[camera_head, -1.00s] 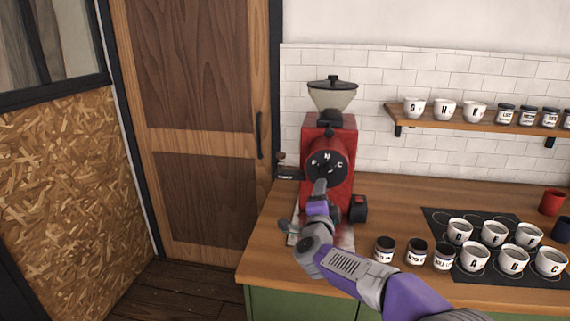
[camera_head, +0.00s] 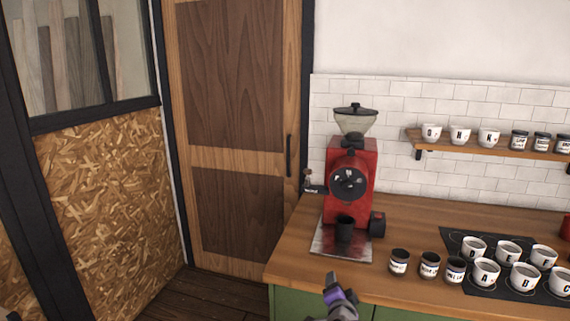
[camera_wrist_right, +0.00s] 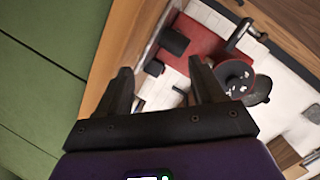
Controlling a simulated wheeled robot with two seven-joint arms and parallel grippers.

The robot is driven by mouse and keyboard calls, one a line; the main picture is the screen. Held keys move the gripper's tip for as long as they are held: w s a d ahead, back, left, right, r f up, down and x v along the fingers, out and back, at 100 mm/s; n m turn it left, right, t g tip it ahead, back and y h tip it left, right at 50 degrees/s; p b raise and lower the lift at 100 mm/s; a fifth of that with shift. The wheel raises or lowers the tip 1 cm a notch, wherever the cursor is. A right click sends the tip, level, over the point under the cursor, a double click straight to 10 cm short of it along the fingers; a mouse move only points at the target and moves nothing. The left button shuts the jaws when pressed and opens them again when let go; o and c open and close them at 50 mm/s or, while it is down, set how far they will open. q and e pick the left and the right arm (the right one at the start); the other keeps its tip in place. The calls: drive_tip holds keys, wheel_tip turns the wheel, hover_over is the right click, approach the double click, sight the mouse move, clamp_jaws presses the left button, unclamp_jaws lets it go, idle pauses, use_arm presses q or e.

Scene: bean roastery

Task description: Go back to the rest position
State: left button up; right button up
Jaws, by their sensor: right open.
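My right gripper (camera_head: 333,280) shows at the bottom of the head view, in front of the counter's front edge and apart from the grinder. In the right wrist view its two fingers (camera_wrist_right: 165,92) are spread with nothing between them. The grinder also shows tilted in the right wrist view (camera_wrist_right: 197,45). My left gripper is not in either view.
Several dark labelled jars (camera_head: 399,262) stand near the counter's (camera_head: 400,220) front edge. White lettered cups (camera_head: 486,272) stand on a black mat (camera_head: 452,240) at right. A shelf (camera_head: 480,147) holds more cups and jars. A wooden door (camera_head: 235,130) is at left. Green cabinet fronts (camera_head: 300,303) lie below the counter.

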drive_tip(key=s+a+f+n+g+y+p, duration=0.1)
drive_tip(key=s+f+n+g+y, duration=0.15)
drive_tip(key=s+f, duration=0.65)
drive_tip(key=s+a+f+n+g+y, duration=0.1)
drive_tip(key=s+f+n+g, duration=0.3)
drive_tip(key=f, duration=0.9)
drive_tip(key=s+a+f+n+g+y+p, duration=0.1)
drive_tip(key=s+f+g, duration=0.3)
drive_tip(key=s, duration=0.9)
drive_tip(key=s+a+f+n+g+y, duration=0.1)
drive_tip(key=s+f+g, duration=0.3)
drive_tip(key=s, duration=0.9)
drive_tip(key=shift+a+f+n+p, duration=0.35)
drive_tip(key=shift+a+f, duration=0.1)
drive_tip(key=shift+a, duration=0.35)
drive_tip(key=shift+w+y, duration=0.1)
drive_tip(key=shift+y, duration=0.15)
